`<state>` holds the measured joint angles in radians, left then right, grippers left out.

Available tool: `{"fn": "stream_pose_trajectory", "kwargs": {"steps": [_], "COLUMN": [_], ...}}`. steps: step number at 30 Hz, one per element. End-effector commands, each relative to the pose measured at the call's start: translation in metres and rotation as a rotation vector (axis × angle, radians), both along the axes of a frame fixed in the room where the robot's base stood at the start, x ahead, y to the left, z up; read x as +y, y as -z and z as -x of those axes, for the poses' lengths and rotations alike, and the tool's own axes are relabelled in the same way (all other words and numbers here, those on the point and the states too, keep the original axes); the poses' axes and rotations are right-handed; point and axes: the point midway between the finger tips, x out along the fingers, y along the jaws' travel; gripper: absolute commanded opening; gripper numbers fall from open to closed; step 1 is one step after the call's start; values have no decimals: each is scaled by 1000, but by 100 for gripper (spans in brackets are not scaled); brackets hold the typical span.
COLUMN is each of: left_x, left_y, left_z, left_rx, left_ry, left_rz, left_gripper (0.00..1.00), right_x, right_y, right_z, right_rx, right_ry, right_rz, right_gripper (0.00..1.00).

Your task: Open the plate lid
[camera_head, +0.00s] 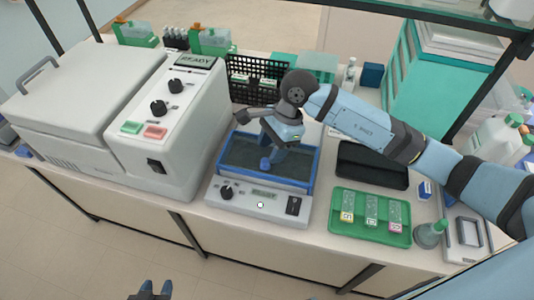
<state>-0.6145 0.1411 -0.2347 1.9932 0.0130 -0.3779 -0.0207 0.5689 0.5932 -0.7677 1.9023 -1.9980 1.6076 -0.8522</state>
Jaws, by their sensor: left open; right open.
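The plate (224,207) is a grey heating unit with a knob, a small display and a dark switch on its front. Its blue-framed lid (312,166) with a dark, see-through top appears to lie down flat over it. My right gripper (267,162) hangs above the middle of the lid, its fingers pointing down; it is open and holds nothing that I can see. The arm and wrist hide part of the lid's back edge, and I cannot tell whether the fingers touch the lid. My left gripper (156,291) is open and empty at the bottom edge, away from the bench.
A large white machine (180,130) with a READY display stands close left of the plate. A black basket (243,93) is behind it.

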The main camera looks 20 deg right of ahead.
Motion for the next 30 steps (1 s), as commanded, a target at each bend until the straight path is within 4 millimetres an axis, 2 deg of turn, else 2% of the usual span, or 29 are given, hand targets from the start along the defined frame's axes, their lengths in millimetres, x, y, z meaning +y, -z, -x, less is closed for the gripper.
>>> {"fn": "stream_pose_trajectory", "kwargs": {"steps": [3, 7, 18, 24, 30], "left_x": [0, 0, 0, -1, -1], "left_y": [-4, -5, -6, -6, -3], "left_z": [0, 0, 0, 0, 0], "left_rx": [0, 0, -1, 0, -1], "left_ry": [0, 0, -1, -1, -1], "left_rz": [0, 0, 1, 2, 2], "left_gripper": [43, 43, 43, 43, 43], "right_x": [8, 12, 14, 13, 12], "right_y": [16, 28, 33, 32, 34], "right_z": [2, 3, 2, 3, 0], "right_rx": [3, 2, -1, -1, -1], "right_ry": [0, 1, 0, 0, 0], "right_rz": [-2, -2, -1, -1, 0], "right_gripper": [47, 47, 47, 1, 0]}}
